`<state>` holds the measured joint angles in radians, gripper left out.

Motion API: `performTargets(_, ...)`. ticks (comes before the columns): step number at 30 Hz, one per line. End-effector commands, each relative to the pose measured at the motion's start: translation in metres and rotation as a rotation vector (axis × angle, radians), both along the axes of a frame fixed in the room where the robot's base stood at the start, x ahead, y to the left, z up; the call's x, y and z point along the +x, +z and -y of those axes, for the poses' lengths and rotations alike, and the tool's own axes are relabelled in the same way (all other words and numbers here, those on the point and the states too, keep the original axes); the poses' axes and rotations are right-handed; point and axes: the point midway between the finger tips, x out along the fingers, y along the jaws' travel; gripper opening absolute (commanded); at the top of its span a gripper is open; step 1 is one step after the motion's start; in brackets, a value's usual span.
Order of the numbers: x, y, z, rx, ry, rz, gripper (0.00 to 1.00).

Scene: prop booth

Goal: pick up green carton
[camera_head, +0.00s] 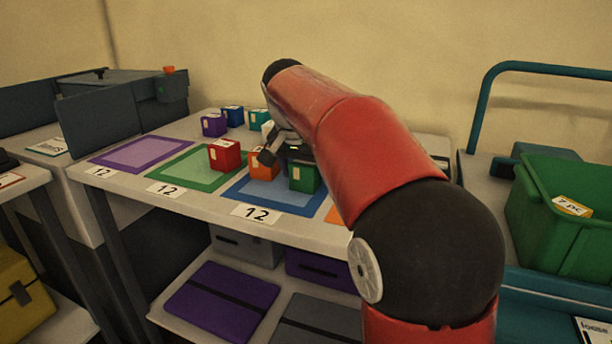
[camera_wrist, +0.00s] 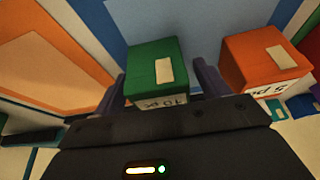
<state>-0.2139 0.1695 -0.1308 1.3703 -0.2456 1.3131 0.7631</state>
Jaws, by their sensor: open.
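The green carton (camera_head: 304,178) stands on the blue mat (camera_head: 240,190), beside an orange carton (camera_head: 262,164). My gripper (camera_head: 284,150) is above and behind these cartons in the head view, partly hidden by my red arm. In the wrist view the green carton (camera_wrist: 150,62), with a pale label on top and "10 pc" on its side, lies between the two fingers of my open gripper (camera_wrist: 160,84). I cannot tell whether the fingers touch it. The orange carton (camera_wrist: 262,62) is just right of the right finger.
A red carton (camera_head: 224,154) stands on the green mat (camera_head: 190,180). Purple (camera_head: 214,125), blue (camera_head: 232,116) and teal (camera_head: 258,119) cartons stand farther back. The purple mat (camera_head: 140,154) is bare. A green bin (camera_head: 545,225) is at the right.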

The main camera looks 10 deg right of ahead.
Motion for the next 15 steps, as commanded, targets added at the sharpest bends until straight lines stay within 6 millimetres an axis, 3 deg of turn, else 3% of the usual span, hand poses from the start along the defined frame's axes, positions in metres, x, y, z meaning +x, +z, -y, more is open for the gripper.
performTargets(5,0.0001,0.0,0.0001,0.0,0.0,0.0,0.75)
performTargets(15,0.0001,0.0002,-0.0001,0.0,0.0,0.0,0.31)
